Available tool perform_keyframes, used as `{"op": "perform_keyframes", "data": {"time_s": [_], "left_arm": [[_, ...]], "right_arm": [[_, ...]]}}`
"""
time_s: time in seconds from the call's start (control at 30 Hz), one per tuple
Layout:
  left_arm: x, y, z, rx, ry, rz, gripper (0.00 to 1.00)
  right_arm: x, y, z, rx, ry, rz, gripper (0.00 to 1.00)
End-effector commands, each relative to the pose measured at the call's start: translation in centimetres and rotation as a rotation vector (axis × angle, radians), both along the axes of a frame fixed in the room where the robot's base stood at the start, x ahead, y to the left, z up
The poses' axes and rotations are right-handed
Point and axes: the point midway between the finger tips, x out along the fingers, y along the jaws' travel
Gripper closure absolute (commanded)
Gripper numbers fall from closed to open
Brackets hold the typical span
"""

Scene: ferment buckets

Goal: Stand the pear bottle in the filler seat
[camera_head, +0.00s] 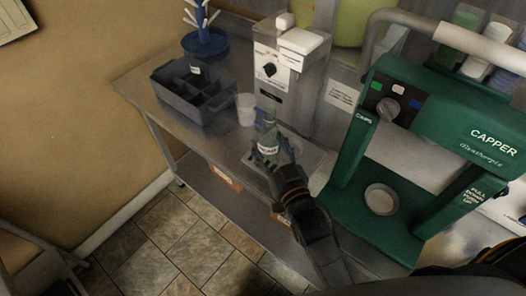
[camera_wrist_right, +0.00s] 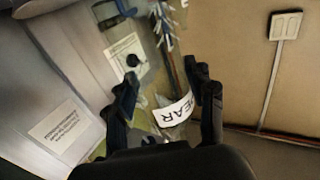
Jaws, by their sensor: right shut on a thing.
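The pear bottle (camera_head: 267,143) is clear and greenish with a white label, and stands roughly upright at the filler in the head view. In the right wrist view the label reading "EAR" on the bottle (camera_wrist_right: 173,112) shows between the fingers. My right gripper (camera_head: 268,160) is shut on the lower part of the bottle. The filler (camera_head: 275,68) is a pale box with a black knob, just behind the bottle. The filler seat is hidden behind the bottle and gripper, so I cannot tell whether the bottle touches it. My left gripper is not in view.
A grey divided crate (camera_head: 182,105) and a blue bottle rack (camera_head: 205,45) stand at the left of the steel bench. A clear cup (camera_head: 246,108) is close to the bottle's left. The green capper (camera_head: 420,130) stands to the right, with a round plate (camera_head: 381,199).

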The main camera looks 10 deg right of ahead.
Motion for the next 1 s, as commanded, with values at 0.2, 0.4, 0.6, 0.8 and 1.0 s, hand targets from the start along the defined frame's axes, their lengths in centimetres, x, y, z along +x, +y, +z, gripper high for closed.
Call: {"op": "perform_keyframes", "data": {"time_s": [0.2, 0.4, 0.6, 0.8, 1.0], "left_arm": [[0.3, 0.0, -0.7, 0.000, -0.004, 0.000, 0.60], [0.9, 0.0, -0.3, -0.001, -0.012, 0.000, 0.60], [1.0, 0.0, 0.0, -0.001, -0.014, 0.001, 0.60], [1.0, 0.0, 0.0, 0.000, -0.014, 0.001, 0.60], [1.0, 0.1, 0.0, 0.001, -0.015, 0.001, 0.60]], "right_arm": [[1.7, -2.1, -0.1, -0.001, -0.005, 0.001, 0.86], [3.2, -4.1, 0.0, -0.001, -0.004, 0.000, 0.86], [4.6, -5.9, -0.2, -0.003, -0.003, -0.001, 0.86], [5.5, -7.0, -0.4, -0.001, -0.003, 0.000, 0.86], [5.8, -7.4, -0.4, 0.001, -0.003, 0.000, 0.86]]}}
